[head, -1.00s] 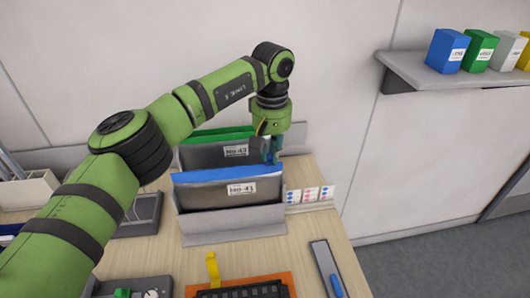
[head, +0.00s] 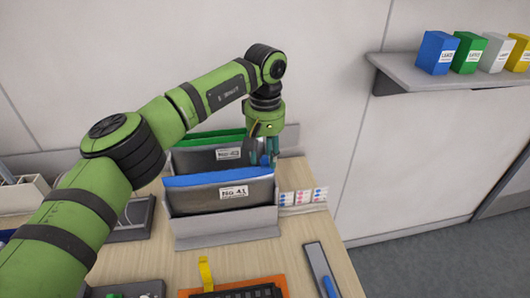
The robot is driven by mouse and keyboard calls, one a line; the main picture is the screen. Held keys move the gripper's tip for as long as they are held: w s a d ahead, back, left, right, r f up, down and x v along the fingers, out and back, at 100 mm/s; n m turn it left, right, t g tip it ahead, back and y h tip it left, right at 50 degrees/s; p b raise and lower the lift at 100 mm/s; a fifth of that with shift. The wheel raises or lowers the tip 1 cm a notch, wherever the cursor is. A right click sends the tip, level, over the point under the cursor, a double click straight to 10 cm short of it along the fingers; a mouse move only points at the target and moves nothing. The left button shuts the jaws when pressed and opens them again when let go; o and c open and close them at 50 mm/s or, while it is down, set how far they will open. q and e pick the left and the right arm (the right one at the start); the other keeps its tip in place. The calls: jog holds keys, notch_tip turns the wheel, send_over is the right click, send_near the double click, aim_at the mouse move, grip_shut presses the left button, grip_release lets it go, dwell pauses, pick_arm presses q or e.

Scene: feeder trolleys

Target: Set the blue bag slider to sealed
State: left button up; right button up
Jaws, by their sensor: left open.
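The blue-topped bag (head: 215,195), labelled No 41, stands upright in a grey holder (head: 230,237) on the wooden table. Its blue closure strip (head: 208,179) runs along the top edge. A small blue piece, possibly the slider (head: 264,160), shows at the strip's right end, between or just behind my fingers. My left gripper (head: 265,162) is open and points down at that end. Its fingers partly hide the spot, and I cannot tell whether they touch the piece. My right gripper is not in view.
A green-topped bag (head: 195,160) stands right behind the blue one. Small cards with coloured dots (head: 303,197) stand to the right. A tray with a blue item (head: 322,270) and a yellow upright tab (head: 206,273) lie in front. A wall shelf (head: 425,76) holds coloured boxes.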

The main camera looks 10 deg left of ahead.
aim_at(265, 157)
pick_arm(q)
notch_tip(265, 157, up, 12)
dwell(0.4)
jog(key=shift+f, duration=0.1)
